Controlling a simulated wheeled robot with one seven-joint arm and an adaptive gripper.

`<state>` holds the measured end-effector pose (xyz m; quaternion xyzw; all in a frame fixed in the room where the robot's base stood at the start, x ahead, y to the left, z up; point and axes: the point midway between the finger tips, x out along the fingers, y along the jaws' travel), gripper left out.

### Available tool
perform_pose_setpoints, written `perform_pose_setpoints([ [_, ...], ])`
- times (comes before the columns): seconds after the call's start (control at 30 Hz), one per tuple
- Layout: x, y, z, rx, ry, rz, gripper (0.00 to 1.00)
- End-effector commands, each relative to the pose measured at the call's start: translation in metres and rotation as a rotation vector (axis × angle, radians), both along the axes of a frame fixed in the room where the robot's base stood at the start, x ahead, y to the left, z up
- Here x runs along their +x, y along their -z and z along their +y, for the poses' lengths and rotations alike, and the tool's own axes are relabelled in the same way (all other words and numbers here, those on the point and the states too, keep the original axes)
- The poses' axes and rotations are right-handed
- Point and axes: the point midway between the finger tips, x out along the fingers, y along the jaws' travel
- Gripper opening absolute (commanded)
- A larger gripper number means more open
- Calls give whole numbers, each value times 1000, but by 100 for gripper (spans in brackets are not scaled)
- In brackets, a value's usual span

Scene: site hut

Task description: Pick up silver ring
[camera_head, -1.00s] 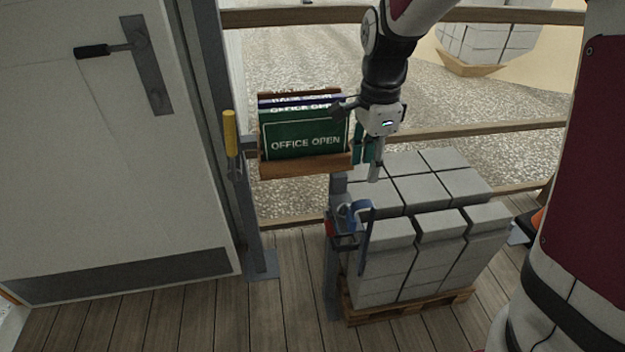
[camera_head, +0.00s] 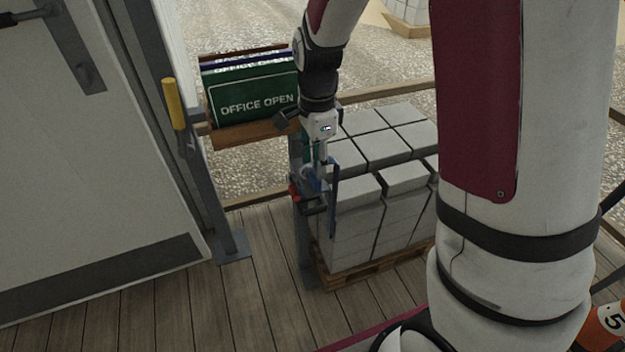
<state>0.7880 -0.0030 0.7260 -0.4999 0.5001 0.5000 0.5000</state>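My gripper (camera_head: 318,158) points down at a small holder (camera_head: 312,202) on a grey post, just left of the block stack. Its fingertips are close to the blue and red items there. A small pale grey curved piece (camera_head: 308,173) shows right beside the fingertips; it may be the silver ring, but it is too small to be sure. I cannot tell whether the fingers touch it, or whether they are open or shut. A blue item (camera_head: 318,184) hangs in the holder, partly hidden by the gripper.
Grey blocks (camera_head: 375,150) are stacked on a wooden pallet (camera_head: 375,265) right of the gripper. A wooden rack (camera_head: 245,135) with green "OFFICE OPEN" signs (camera_head: 255,95) stands left. A yellow handle (camera_head: 173,103) is by the door (camera_head: 80,170). The plank floor (camera_head: 250,300) in front is clear.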

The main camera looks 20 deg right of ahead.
Motion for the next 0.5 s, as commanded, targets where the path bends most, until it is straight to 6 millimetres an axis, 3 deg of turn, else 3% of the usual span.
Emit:
perform_pose_setpoints([
  [0.23,0,37,2,0,0,1,38],
  [0.5,0,38,3,0,0,-1,36],
])
